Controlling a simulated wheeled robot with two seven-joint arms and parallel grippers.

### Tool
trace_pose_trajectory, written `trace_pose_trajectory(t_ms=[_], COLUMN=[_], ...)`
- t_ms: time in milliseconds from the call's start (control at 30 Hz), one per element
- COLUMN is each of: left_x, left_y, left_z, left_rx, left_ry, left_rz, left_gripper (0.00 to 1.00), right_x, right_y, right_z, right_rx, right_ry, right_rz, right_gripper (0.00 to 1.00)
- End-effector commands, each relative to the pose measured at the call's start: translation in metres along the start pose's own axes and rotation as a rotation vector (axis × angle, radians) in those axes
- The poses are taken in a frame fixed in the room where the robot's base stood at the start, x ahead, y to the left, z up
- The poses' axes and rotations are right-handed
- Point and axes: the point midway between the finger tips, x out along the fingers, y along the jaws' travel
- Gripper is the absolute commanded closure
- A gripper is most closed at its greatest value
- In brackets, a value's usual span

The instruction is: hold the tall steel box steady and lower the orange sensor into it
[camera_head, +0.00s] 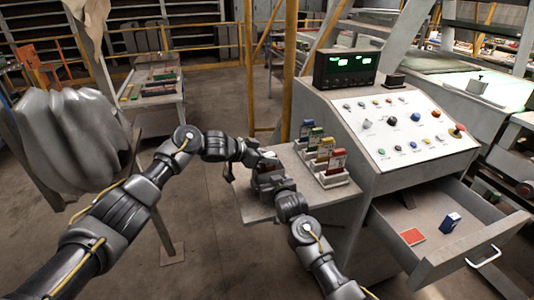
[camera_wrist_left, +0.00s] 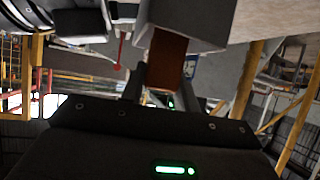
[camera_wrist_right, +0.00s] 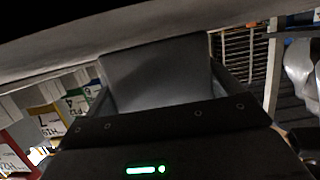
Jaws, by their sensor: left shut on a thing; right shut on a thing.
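The orange sensor (camera_wrist_left: 166,62) is between the fingers of my left gripper (camera_wrist_left: 162,88), which is shut on it. In the left wrist view its far end meets the grey steel box (camera_wrist_left: 188,20); how far it is inside, I cannot tell. My right gripper (camera_wrist_right: 160,95) is shut on the steel box, whose grey wall (camera_wrist_right: 158,70) fills the space between its fingers. In the head view both grippers are close together over the small side shelf, the left gripper (camera_head: 262,162) above the right gripper (camera_head: 268,184). They hide most of the box and sensor there.
Colored cards stand in white holders (camera_head: 338,180) on the grey shelf (camera_head: 250,206), just right of the grippers. A sloped control panel (camera_head: 400,130) rises behind. An open drawer (camera_head: 450,255) holds a red card (camera_head: 412,236) and a blue box (camera_head: 450,222).

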Motion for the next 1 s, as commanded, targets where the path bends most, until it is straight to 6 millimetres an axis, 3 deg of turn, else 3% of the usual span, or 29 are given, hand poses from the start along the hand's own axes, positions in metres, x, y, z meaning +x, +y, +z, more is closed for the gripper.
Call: trace_pose_trajectory(t_ms=[1000], left_x=[0.020], left_y=[-0.001], left_z=[0.040], left_rx=[-0.002], left_ry=[-0.010], left_rz=[-0.004], left_gripper=[0.94], right_x=[0.000], right_y=[-0.001], right_z=[0.000], right_rx=[-0.002], right_ry=[0.001], right_rz=[-0.002], right_gripper=[0.43])
